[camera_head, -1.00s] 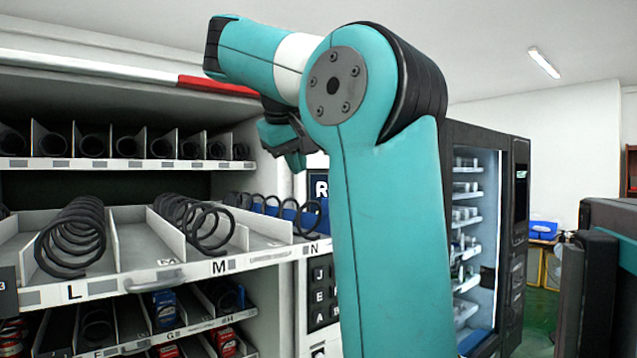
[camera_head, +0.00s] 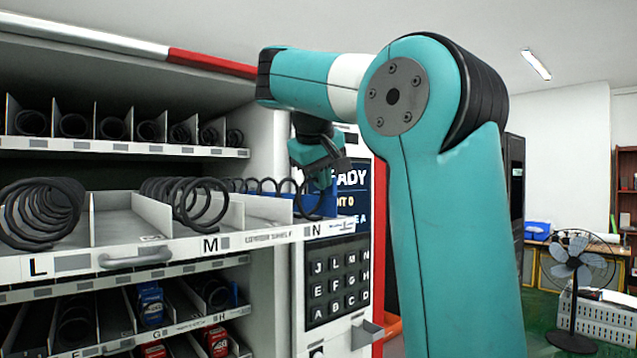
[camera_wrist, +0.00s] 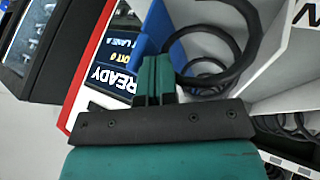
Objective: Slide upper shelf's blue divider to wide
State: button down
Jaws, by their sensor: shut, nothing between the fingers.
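The pulled-out upper shelf (camera_head: 75,262) carries lanes labelled L, M and N with black spiral coils. The blue divider (camera_head: 327,203) stands at its right end, beside the lane N coil, partly hidden in the head view. In the wrist view the blue divider (camera_wrist: 153,32) rises just beyond the fingertips and runs behind the coil (camera_wrist: 240,65). My gripper (camera_head: 324,178) is shut and empty, pointing down over the right end of the shelf. In the wrist view its fingers (camera_wrist: 156,75) are together, close to the divider; I cannot tell whether they touch.
A display panel reading READY with a keypad (camera_head: 337,276) stands right of the shelf. A handle (camera_head: 136,258) sticks out of the shelf front. Fixed shelves with coils lie above and below. A fan (camera_head: 574,275) stands at far right on open floor.

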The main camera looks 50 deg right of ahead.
jog(key=shift+d+r, duration=0.1)
dwell(0.3)
jog(key=d, duration=0.2)
jog(key=s+d, duration=0.1)
jog(key=d, duration=0.1)
jog(key=shift+s+d+b, duration=0.1)
jog(key=shift+d+b, duration=0.1)
jog(key=shift+b, duration=0.1)
jog(key=shift+a+r+p, duration=0.1)
jog(key=shift+a+p, duration=0.35)
jog(key=shift+a, duration=0.1)
jog(key=s+a+r+p, duration=0.1)
jog(key=a+r+p, duration=0.4)
jog(key=a+r, duration=0.2)
jog(key=shift+s+a+r+p, duration=0.2)
jog(key=shift+a+r+p, duration=0.15)
jog(key=shift+a, duration=0.4)
